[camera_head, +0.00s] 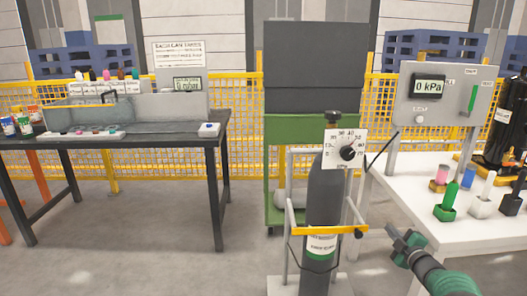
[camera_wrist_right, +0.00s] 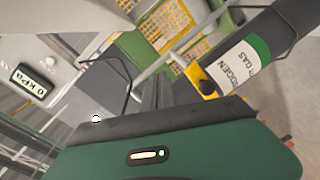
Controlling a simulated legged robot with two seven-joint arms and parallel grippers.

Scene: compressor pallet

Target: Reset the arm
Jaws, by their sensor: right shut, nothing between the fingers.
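My right gripper (camera_head: 395,234) comes in from the lower right in the head view, on a dark and green arm. It is shut and empty, in the air between the gas cylinder (camera_head: 324,205) and the white table (camera_head: 394,190). Its dark fingers also show together in the right wrist view (camera_wrist_right: 158,92). The grey cylinder stands upright to the left of the gripper, apart from it. Its label shows in the wrist view (camera_wrist_right: 238,68). My left gripper is not in view.
A yellow bar (camera_head: 328,231) crosses the cylinder stand, close to the gripper. A gauge panel (camera_head: 443,95) reads 0 kPa above the white table, which holds green, white and black items. A dark workbench (camera_head: 150,137) stands left.

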